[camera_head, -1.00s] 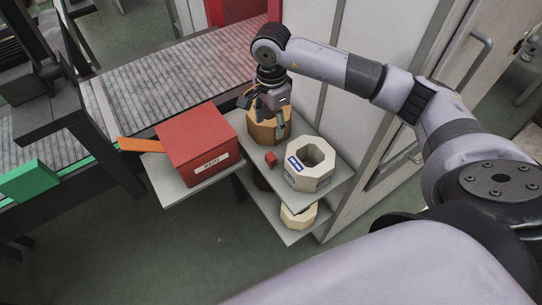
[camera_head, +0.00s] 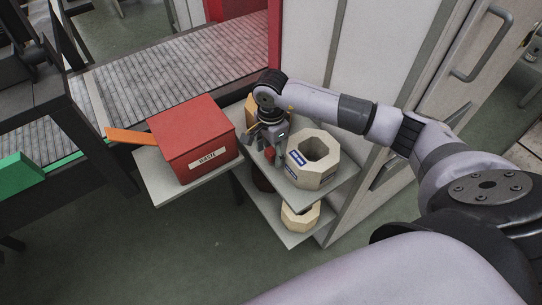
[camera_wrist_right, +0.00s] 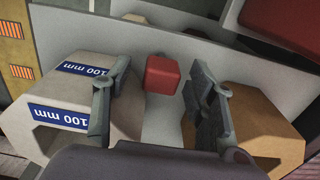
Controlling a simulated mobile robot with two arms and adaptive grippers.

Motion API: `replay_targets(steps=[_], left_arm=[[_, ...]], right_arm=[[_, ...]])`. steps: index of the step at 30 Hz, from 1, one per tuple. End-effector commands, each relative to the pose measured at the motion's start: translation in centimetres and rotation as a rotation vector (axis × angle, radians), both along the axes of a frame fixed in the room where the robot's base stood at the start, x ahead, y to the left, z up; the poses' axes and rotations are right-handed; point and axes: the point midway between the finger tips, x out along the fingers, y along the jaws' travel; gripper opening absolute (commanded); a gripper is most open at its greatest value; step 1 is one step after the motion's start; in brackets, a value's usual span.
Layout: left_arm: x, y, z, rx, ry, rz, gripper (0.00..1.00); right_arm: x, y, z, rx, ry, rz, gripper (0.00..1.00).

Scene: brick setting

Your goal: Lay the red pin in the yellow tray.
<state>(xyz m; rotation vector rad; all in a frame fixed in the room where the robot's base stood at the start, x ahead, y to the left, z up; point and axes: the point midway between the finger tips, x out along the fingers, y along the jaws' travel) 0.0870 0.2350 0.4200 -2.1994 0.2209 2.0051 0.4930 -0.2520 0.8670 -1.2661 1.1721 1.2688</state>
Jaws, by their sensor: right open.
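The red pin (camera_head: 270,153) is a small red block on the grey shelf between the octagonal blocks. In the right wrist view the red pin (camera_wrist_right: 162,75) shows between and just beyond the fingertips, apart from both fingers. My right gripper (camera_head: 267,157) is open over it, pointing down; its two fingers (camera_wrist_right: 158,85) stand either side of the pin with nothing held. I cannot make out a yellow tray in either view. My left gripper is not in view.
A cream octagonal ring block (camera_head: 314,158) stands right of the pin. An orange-brown block (camera_wrist_right: 255,125) is close on the other side. A red WASTE box (camera_head: 195,140) sits left on the grey shelf. A conveyor (camera_head: 150,85) runs behind.

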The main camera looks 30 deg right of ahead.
Motion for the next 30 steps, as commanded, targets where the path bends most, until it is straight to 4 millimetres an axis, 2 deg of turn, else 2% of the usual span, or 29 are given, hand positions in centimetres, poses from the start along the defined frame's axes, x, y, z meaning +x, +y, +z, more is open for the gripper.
replay_targets(steps=[1,3,10,30], left_arm=[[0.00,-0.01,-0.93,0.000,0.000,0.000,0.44],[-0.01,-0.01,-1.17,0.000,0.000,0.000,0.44],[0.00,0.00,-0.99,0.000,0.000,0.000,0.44],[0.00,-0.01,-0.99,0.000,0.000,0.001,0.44]], right_arm=[[0.05,-0.01,-1.29,0.001,0.000,-0.002,0.52],[0.11,0.00,-1.78,0.001,-0.003,-0.002,0.52],[0.12,-0.03,-1.70,0.000,-0.003,-0.001,0.52],[0.11,-0.05,-1.69,-0.001,-0.002,-0.001,0.07]])
